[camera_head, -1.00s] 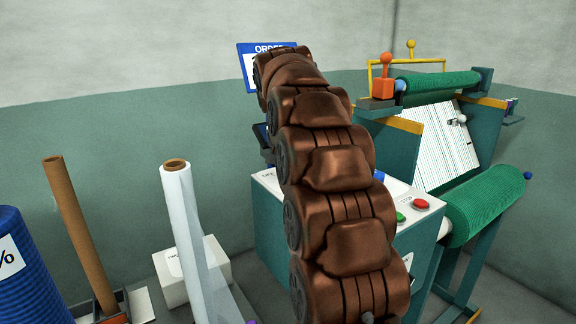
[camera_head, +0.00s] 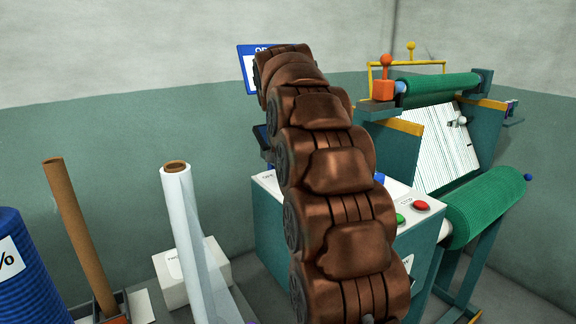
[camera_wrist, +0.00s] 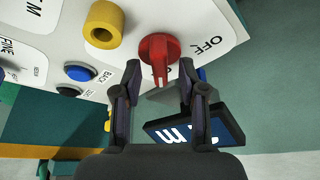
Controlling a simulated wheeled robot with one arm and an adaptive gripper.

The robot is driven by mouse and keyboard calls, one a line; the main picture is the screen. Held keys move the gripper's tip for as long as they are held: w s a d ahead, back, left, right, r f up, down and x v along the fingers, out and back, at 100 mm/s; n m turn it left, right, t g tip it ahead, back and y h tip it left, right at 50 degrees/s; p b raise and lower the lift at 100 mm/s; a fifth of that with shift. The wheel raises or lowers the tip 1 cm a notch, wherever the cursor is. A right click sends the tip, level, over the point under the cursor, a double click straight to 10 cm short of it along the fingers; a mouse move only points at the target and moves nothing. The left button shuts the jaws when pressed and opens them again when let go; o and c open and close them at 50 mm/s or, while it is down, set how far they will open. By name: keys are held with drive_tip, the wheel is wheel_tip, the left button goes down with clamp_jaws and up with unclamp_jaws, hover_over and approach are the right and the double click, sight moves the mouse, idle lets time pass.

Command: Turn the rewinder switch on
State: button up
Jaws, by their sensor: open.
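A red rotary switch knob (camera_wrist: 157,50) shows in the wrist view on a white panel, with an OFF label (camera_wrist: 207,47) to its right. My gripper (camera_wrist: 160,68) is open, with one fingertip on each side of the knob's lower part. I cannot tell whether the fingers touch it. In the head view my brown arm reaches over the control cabinet (camera_head: 268,222) and hides the gripper and the red knob.
A yellow ring-shaped knob (camera_wrist: 103,24) and a blue button (camera_wrist: 79,72) sit left of the red knob. Red (camera_head: 421,205) and green (camera_head: 400,218) buttons top the cabinet. The netting machine with a green roll (camera_head: 486,207) stands right; a cardboard tube (camera_head: 75,225) stands left.

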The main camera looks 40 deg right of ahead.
drive_tip(key=v, duration=1.1)
drive_tip(key=shift+r, duration=0.1)
idle(0.8)
drive_tip(key=s+a+f+n+g+y, duration=0.25)
drive_tip(key=s+a+f+n, duration=0.35)
drive_tip(key=s+a+f, duration=0.8)
drive_tip(key=s+a+f+n+g, duration=0.2)
drive_tip(key=s+a+f, duration=0.3)
drive_tip(key=s+f, duration=0.45)
drive_tip(key=s+a+f+n+g, duration=0.15)
drive_tip(key=s+a+f, duration=0.45)
drive_tip(key=s, duration=0.6)
wheel_tip(320, 180, up, 14)
drive_tip(key=d+t+p, duration=0.1)
drive_tip(key=p, duration=1.2)
drive_tip(key=shift+w+f+y+p, duration=0.15)
drive_tip(key=shift+f+y+p, duration=0.05)
drive_tip(key=shift+y+p, duration=0.25)
